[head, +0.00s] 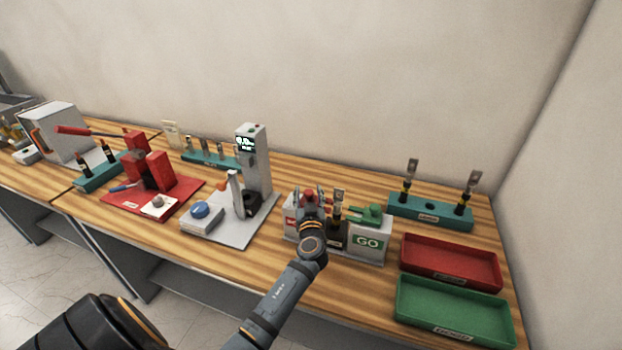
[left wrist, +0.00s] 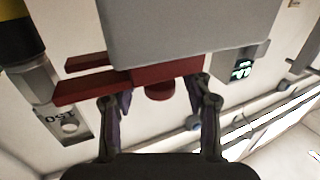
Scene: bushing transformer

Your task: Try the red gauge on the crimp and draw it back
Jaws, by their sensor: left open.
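The red gauge (left wrist: 165,72) rests on a grey block (left wrist: 190,30) in the left wrist view, its two flat prongs pointing left toward the metal crimp (left wrist: 36,82) of a black-and-yellow cable piece. In the head view the red gauge (head: 309,191) shows only in part behind my left gripper (head: 311,197). My left gripper (left wrist: 160,95) is open, with one finger on each side of the gauge's round red knob; I cannot tell whether they touch it. The crimp piece (head: 338,204) stands upright in the middle of the gauge station. My right gripper is not in view.
The green gauge (head: 371,214) sits on the block marked GO (head: 367,241), right of the crimp. A red tray (head: 450,261) and a green tray (head: 455,309) lie farther right, with a teal rack (head: 430,211) behind. A grey tester (head: 255,165) stands to the left.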

